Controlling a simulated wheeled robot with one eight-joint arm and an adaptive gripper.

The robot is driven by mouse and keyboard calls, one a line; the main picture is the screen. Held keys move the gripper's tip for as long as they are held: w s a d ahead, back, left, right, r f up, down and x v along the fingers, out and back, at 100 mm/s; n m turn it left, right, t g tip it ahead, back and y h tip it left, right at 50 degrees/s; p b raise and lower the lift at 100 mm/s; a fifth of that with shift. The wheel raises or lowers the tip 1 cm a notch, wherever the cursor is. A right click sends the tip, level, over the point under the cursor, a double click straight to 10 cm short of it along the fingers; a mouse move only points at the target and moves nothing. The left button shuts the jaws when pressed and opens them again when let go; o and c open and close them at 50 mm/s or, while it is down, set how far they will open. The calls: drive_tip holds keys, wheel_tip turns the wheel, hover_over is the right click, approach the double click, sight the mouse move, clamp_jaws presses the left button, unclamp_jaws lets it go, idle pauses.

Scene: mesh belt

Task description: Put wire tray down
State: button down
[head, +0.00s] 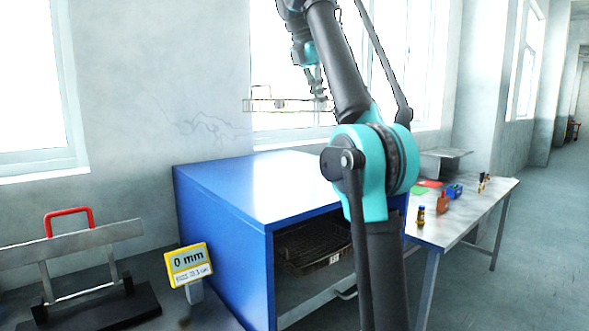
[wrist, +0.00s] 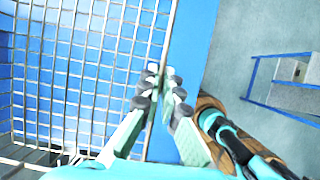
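The wire tray (head: 262,105) is in the air above the blue cabinet (head: 222,195), seen almost edge-on against the bright window in the head view. Its open mesh (wrist: 85,60) fills the left of the wrist view, with blue surface showing through. My gripper (head: 318,88) is at the tray's right end. In the wrist view my gripper's fingers (wrist: 163,92) are closed about the tray's rim, one on each side. In the head view a gap shows between the tray and the cabinet top.
The cabinet's open front shows a dark mesh rack (head: 312,245) with a white label inside. A yellow "0 mm" sign (head: 189,264) stands at its left, beside a metal plate with a red handle (head: 69,217). A side table (head: 462,220) with several small items stands right.

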wheel_tip(320, 180, down, 20)
drive_tip(key=shift+s+r, duration=0.1)
drive_tip(key=shift+r, duration=0.05)
idle(0.6)
drive_tip(key=c, duration=2.2)
unclamp_jaws()
drive_tip(key=o, duration=0.5)
drive_tip(key=v, duration=1.2)
drive_tip(key=shift+s, duration=0.1)
